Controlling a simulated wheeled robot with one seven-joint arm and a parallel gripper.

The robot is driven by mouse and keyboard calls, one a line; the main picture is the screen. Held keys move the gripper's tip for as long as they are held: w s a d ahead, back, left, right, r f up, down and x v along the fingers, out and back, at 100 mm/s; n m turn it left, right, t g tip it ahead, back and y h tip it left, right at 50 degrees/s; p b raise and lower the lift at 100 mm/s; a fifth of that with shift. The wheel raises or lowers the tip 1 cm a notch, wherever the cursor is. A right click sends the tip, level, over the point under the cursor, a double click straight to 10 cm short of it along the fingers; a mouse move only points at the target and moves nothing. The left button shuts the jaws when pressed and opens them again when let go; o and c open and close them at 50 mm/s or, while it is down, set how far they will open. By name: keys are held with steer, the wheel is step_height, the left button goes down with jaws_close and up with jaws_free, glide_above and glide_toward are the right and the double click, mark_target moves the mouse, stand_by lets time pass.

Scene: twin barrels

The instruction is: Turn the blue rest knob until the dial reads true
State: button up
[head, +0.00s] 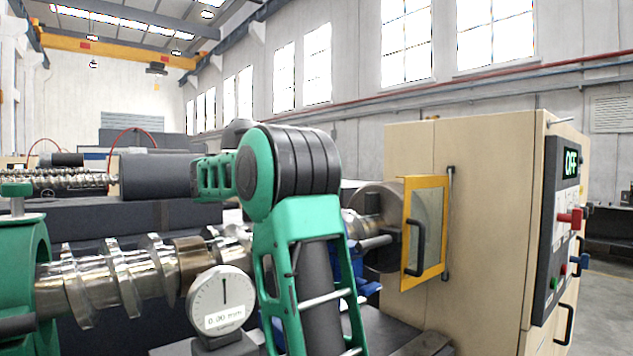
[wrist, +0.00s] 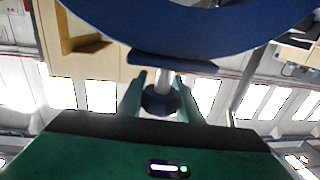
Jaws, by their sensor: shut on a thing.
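My gripper (wrist: 161,84) has its two green fingers closed around the dark blue knob (wrist: 164,101) in the wrist view. The knob sits at the end of a silver shaft below the large blue ring of the rest (wrist: 190,42). In the head view my green arm stands in front and hides my gripper and the knob; only bits of the blue rest (head: 359,273) show to its right. The round white dial (head: 224,299) stands left of my arm by the shiny screw (head: 125,279). Its needle points straight up and its display reads 0.00 mm.
A beige cabinet (head: 470,215) stands at the right, with a yellow-framed window door (head: 426,228) and a dark control panel (head: 563,225) whose display reads OFF. A green ring-shaped stand (head: 38,262) surrounds the left end of the screw. Open floor shows at the far right.

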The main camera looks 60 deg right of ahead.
steer(key=shift+w, duration=0.25)
steer(key=o, duration=1)
steer(key=shift+o, duration=0.2)
steer(key=shift+a, duration=0.15)
steer(key=w+a, duration=0.2)
steer(key=a, duration=0.8)
steer(key=shift+a, duration=0.2)
steer(key=shift+f, duration=0.1)
stand_by(0.6)
